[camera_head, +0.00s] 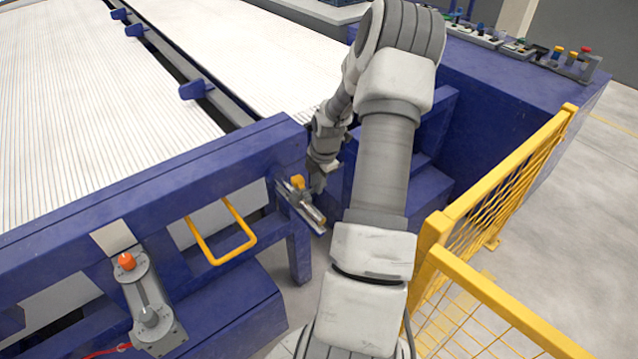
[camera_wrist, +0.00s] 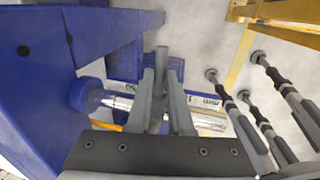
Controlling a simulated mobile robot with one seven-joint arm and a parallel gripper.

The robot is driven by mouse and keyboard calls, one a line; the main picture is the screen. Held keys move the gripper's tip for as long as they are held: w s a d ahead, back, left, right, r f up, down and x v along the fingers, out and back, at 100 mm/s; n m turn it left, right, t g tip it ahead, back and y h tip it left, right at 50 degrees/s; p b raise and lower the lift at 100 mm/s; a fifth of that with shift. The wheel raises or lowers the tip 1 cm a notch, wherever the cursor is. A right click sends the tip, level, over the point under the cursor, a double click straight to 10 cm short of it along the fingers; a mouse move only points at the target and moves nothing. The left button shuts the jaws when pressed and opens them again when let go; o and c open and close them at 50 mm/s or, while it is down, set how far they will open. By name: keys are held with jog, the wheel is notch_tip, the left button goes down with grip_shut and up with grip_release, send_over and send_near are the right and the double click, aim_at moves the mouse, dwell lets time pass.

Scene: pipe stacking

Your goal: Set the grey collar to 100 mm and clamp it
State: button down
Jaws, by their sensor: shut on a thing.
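A short chrome rod (camera_wrist: 122,103) sticks out from a blue round boss on the end of the blue frame. A narrow scale strip (camera_wrist: 208,102) runs beside it; its marks are too small to read. My gripper (camera_wrist: 161,72) is shut, with its two grey fingers on either side of a grey piece (camera_wrist: 161,58) that appears to be the grey collar. The fingers hide most of the collar and its place on the scale. In the head view, my gripper (camera_head: 317,184) is at the rod assembly, close to a yellow-orange knob (camera_head: 298,182).
The blue frame (camera_head: 150,190) stands close on the left, with a yellow handle (camera_head: 222,235) and a grey lever unit (camera_head: 148,305). A yellow mesh fence (camera_head: 505,185) is on the right. Grey floor is open beyond it.

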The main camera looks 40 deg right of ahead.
jog(key=c, duration=0.8)
grip_release()
jog(key=shift+c, duration=0.2)
jog(key=s+r+p, duration=0.1)
jog(key=r, duration=0.7)
jog(key=s+r+p, duration=0.1)
jog(key=s+r, duration=0.1)
jog(key=r, duration=0.7)
jog(key=shift+s+a+p, duration=0.2)
jog(key=shift+s+p, duration=0.05)
jog(key=shift+p, duration=0.05)
